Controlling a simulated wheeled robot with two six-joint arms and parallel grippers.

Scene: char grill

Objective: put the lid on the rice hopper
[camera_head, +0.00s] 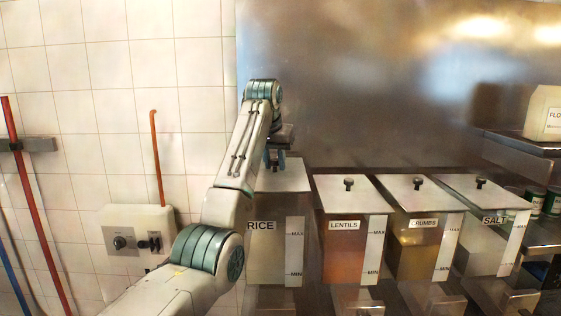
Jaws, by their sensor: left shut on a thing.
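The rice hopper (265,260) is a clear bin labelled RICE, with a MAX/MIN strip, left of the other bins. Its pale grey flat lid (290,177) is over its top. My left gripper (276,163) is shut at the lid, on its knob, which the fingers hide. The lid's front edge shows higher than the front edges of the neighbouring lids. I cannot tell whether the lid touches the rim. My left arm covers the hopper's left side. My right gripper is not in view.
A steel wall is behind. A control box (137,230) and an orange pipe (157,160) are on the tiled wall at left.

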